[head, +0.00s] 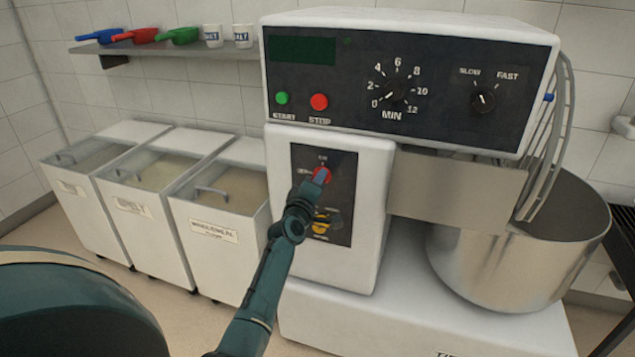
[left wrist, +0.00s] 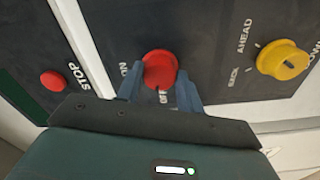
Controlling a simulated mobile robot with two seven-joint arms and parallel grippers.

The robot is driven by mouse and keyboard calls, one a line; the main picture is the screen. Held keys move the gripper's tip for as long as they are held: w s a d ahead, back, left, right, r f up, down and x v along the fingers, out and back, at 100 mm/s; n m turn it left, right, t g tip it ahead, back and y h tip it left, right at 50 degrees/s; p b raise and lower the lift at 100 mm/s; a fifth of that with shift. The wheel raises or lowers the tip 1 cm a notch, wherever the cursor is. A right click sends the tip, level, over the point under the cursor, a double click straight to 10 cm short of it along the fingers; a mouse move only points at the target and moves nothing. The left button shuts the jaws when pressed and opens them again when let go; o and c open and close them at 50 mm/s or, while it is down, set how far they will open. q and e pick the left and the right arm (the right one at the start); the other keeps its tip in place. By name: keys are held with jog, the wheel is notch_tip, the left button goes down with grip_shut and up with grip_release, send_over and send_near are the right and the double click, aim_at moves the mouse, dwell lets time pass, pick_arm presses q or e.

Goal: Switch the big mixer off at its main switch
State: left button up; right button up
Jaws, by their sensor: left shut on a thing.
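The big mixer (head: 400,25) stands in the middle and right of the head view. Its main switch, a red knob (head: 322,175), sits on a dark panel below the START and STOP buttons. In the left wrist view the red knob (left wrist: 160,68) is between the two fingers of my left gripper (left wrist: 159,92), which is shut on it. The ON label shows at the left there, and a partly covered label, seemingly OFF, below. A small dark mark on the knob's lower edge appears to face that lower label. My left gripper (head: 318,182) partly hides the knob in the head view.
A yellow knob (head: 321,222) sits just below the switch; it also shows in the left wrist view (left wrist: 282,60). The red STOP button (head: 319,102) and green START button (head: 282,98) are above. A steel bowl (head: 500,265) is at right, flour bins (head: 222,235) at left.

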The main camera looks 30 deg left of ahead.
pick_arm(q)
jog(key=shift+n, duration=1.9)
pick_arm(e)
jog(key=shift+s+r, duration=0.1)
pick_arm(q)
jog(key=o, duration=1)
jog(key=shift+p, duration=0.3)
jog(key=p+v, duration=0.4)
jog(key=v, duration=0.9)
jog(key=shift+s+p, duration=0.1)
jog(key=shift+p, duration=0.2)
pick_arm(e)
jog(key=r, duration=0.1)
jog(key=r+n, duration=0.1)
jog(key=shift+s+d+r, duration=0.2)
jog(key=shift+d+r, duration=0.05)
jog(key=shift+r, duration=0.1)
jog(key=shift+h, duration=0.3)
